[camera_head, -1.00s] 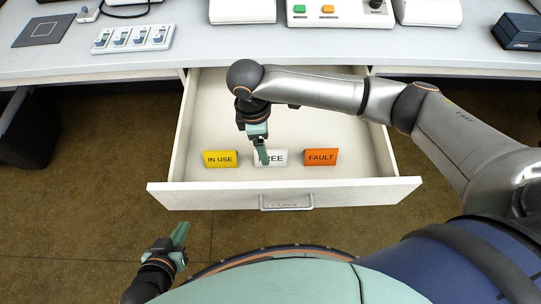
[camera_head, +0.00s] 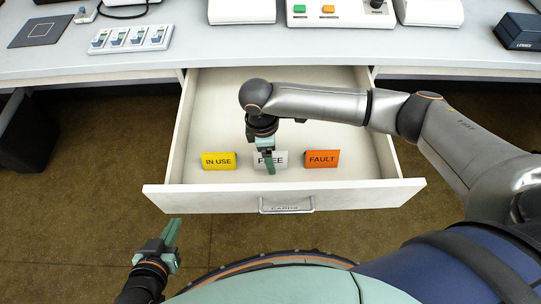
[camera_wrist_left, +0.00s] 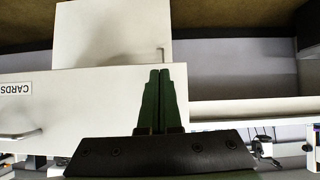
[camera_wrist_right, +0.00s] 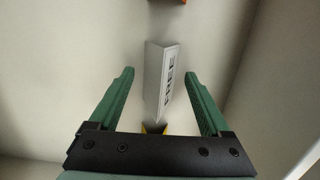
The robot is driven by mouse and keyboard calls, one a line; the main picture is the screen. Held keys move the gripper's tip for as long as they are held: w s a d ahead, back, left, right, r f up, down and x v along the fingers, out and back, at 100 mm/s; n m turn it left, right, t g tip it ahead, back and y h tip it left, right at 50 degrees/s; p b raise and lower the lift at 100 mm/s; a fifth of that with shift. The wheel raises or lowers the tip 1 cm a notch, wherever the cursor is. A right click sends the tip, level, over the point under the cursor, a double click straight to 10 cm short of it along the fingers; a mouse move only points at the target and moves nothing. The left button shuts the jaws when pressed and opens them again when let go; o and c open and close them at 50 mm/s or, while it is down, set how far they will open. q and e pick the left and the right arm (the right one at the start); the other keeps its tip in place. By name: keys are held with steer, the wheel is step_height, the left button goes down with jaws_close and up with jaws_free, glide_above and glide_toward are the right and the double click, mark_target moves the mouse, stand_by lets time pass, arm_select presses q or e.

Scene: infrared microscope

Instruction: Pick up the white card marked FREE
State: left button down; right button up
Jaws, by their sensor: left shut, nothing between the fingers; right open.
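The white FREE card (camera_head: 280,161) stands like a small tent in the open drawer (camera_head: 340,92), between the other two cards. In the head view my right gripper (camera_head: 270,170) covers part of its lettering. In the right wrist view the FREE card (camera_wrist_right: 166,75) shows in the gap between the open fingers of my right gripper (camera_wrist_right: 160,73).
A yellow IN USE card (camera_head: 218,161) stands left of the FREE card and an orange FAULT card (camera_head: 322,159) right of it. The drawer front (camera_head: 200,199) has a handle (camera_head: 286,209). The desk (camera_head: 200,63) above holds switches and instruments. The drawer's back is clear.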

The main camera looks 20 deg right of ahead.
steer(key=shift+f+p, duration=0.25)
steer(key=shift+p, duration=0.05)
stand_by(0.4)
jaws_close()
stand_by(0.6)
